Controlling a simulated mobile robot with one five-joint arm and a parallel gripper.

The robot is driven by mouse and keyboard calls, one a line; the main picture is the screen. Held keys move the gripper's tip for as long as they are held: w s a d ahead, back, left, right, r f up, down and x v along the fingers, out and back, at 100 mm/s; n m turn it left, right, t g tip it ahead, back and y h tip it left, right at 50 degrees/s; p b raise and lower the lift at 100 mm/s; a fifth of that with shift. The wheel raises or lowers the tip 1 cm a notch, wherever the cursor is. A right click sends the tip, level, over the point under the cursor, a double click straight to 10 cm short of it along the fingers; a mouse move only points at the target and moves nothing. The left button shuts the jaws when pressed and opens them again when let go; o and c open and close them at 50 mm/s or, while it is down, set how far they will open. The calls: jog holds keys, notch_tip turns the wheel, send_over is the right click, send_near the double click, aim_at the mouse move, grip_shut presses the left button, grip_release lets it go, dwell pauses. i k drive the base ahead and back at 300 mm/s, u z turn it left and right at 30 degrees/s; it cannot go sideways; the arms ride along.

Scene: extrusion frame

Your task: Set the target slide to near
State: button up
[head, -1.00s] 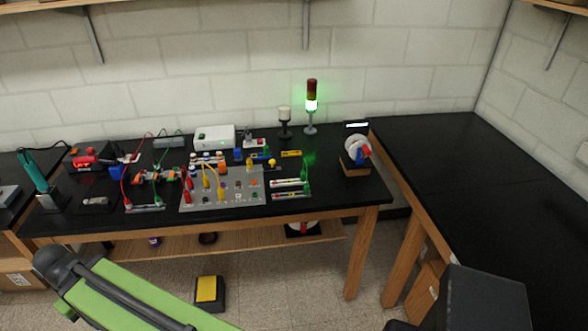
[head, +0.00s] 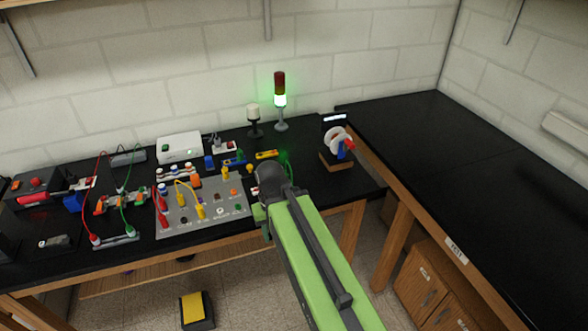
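My green arm link (head: 318,262) reaches up from the bottom, its dark rounded joint (head: 272,180) in front of the bench's right-middle part. No gripper fingers show. The pale slide-like strips on that part of the bench are almost wholly hidden behind the arm; only a small end (head: 255,190) shows at its left. Another strip with red and green leads (head: 116,242) lies at the front left of the bench. I cannot tell which one is the target slide, nor read its position.
The black bench (head: 345,182) also bears a grey panel with coloured plugs (head: 211,212), a white box (head: 180,146), a lit green signal tower (head: 280,100) and a white reel on a stand (head: 337,140). A yellow pedal (head: 193,308) is on the floor. The right bench (head: 430,150) is clear.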

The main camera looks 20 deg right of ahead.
aim_at(249, 173)
jog(key=u, duration=0.05)
jog(key=i, duration=1)
jog(key=z, duration=0.1)
